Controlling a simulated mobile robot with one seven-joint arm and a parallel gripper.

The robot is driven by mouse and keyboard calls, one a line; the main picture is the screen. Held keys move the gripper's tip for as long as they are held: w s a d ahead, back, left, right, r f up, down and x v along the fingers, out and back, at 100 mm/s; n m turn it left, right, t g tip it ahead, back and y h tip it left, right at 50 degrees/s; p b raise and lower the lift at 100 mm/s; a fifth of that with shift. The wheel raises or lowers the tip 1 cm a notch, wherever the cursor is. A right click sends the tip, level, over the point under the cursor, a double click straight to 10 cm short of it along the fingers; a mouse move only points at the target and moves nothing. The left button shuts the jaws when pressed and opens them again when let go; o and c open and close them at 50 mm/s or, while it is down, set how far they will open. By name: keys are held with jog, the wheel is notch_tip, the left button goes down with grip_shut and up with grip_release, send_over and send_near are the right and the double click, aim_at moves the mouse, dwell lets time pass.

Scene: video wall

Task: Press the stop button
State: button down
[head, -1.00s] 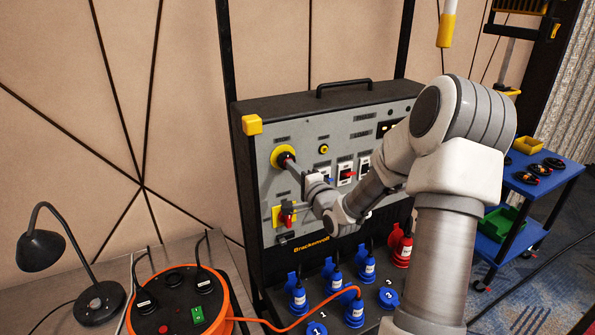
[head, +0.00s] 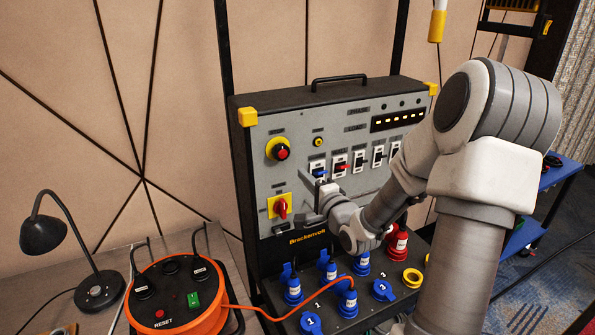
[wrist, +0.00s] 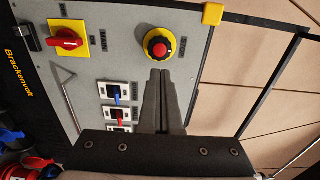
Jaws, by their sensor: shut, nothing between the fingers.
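The stop button is a round red button (head: 282,153) on a yellow surround at the upper left of the grey control panel (head: 292,126). It also shows in the wrist view (wrist: 158,48), just beyond my fingertips. My gripper (head: 313,179) is in front of the panel, below and to the right of the button in the head view. In the wrist view my gripper (wrist: 160,72) has its two fingers together with nothing between them. The tips look apart from the button, though the exact gap is hard to tell.
A red rotary switch (head: 281,207) on a yellow plate sits below the button. Breakers with blue and red levers (head: 340,166) are to the right. Blue plugs (head: 293,290) stand below the panel. An orange cable reel (head: 208,325) and a black lamp (head: 42,236) are at left.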

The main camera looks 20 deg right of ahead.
jog(key=s, duration=0.3)
jog(key=shift+s+d, duration=0.1)
jog(key=shift+s, duration=0.3)
